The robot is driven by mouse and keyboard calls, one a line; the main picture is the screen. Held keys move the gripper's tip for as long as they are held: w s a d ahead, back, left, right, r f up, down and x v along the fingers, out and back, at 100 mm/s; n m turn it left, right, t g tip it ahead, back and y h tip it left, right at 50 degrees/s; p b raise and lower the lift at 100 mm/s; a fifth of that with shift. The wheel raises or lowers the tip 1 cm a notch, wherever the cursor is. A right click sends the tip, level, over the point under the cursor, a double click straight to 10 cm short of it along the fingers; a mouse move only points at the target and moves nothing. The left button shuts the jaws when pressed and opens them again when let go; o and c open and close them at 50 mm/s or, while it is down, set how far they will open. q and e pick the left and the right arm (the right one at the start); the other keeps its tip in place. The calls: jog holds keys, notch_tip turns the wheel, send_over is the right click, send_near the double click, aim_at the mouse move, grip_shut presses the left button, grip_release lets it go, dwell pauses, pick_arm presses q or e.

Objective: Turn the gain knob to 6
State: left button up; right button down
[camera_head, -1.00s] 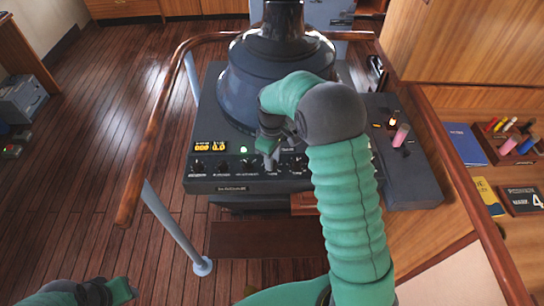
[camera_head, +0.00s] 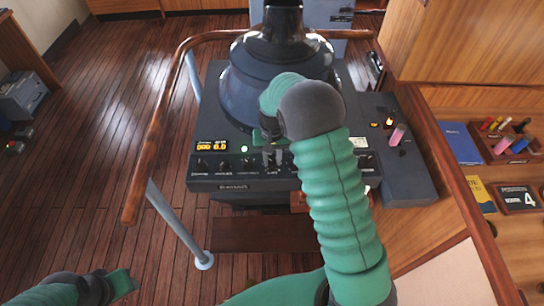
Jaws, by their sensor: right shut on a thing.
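The dark control panel (camera_head: 232,186) has a row of small knobs along its front edge, with captions too small to read. My right gripper (camera_head: 272,159) is at the middle of this row, pointing down. It is shut on a knob there, which the fingers mostly hide, so its pointer and setting cannot be read.
A dark domed housing (camera_head: 265,80) rises behind the knobs. A wooden handrail (camera_head: 150,130) curves around the console. A side box (camera_head: 404,170) with a pink-handled lever (camera_head: 397,135) stands right. A shelf with books and markers is further right.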

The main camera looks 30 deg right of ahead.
jog(key=m, duration=0.2)
jog(key=m+p, duration=0.1)
jog(key=shift+w+r+m, duration=0.1)
jog(key=shift+r+m, duration=0.1)
jog(key=shift+m, duration=0.2)
jog(key=m+p, duration=0.1)
jog(key=m, duration=0.2)
jog(key=shift+m, duration=0.3)
jog(key=m+p, duration=0.2)
jog(key=m, duration=0.2)
jog(key=shift+m+p, duration=0.5)
jog(key=shift+m, duration=1.2)
jog(key=shift+d, duration=0.1)
jog(key=c, duration=1.3)
grip_release()
jog(key=shift+f, duration=0.1)
jog(key=shift+o, duration=0.8)
jog(key=shift+f, duration=0.1)
